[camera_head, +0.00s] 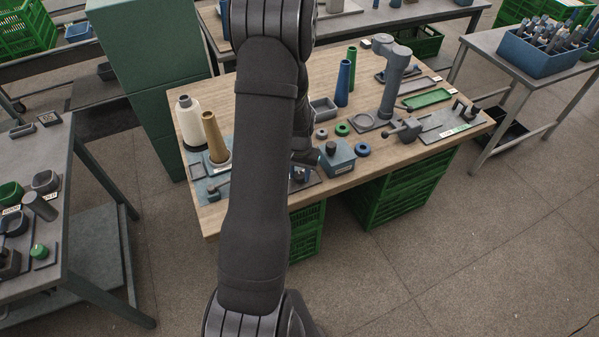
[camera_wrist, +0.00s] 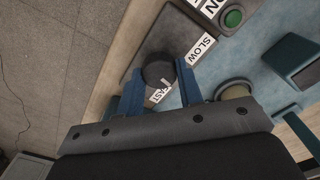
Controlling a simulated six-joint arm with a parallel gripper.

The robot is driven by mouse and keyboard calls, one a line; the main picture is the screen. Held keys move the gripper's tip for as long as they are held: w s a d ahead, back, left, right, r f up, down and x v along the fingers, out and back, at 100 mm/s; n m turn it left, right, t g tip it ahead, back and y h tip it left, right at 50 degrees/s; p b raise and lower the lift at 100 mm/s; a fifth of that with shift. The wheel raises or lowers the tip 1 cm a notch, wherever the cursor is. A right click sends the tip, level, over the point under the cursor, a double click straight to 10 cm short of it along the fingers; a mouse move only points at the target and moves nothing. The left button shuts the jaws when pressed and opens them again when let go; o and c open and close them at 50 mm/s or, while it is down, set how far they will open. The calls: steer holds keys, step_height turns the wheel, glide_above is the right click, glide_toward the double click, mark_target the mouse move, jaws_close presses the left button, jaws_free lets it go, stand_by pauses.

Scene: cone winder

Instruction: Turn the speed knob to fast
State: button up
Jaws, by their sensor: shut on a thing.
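In the wrist view, the speed knob (camera_wrist: 158,70) is a round black knob with a white pointer mark on its lower right edge. The FAST label (camera_wrist: 160,97) lies just below it, partly covered. The SLOW label (camera_wrist: 201,50) lies to its right. The pointer mark is on the FAST side, close to that label. My gripper (camera_wrist: 159,76) has its two blue fingers on either side of the knob and is shut on it. In the head view my arm hides the knob and most of the gripper.
A green button (camera_wrist: 233,18) sits beside an ON label (camera_wrist: 212,8). A tan cone (camera_head: 214,137) and a white cone (camera_head: 188,122) stand at the left of the wooden table (camera_head: 285,205). A blue box (camera_head: 337,158) stands right of my arm.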

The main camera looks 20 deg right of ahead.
mark_target(300, 175)
steer(key=m, duration=0.6)
steer(key=shift+m, duration=0.4)
stand_by(0.3)
steer(key=o, duration=1)
steer(key=shift+c, duration=0.2)
steer(key=shift+r, duration=0.1)
step_height(300, 175, up, 17)
steer(key=shift+r, duration=0.15)
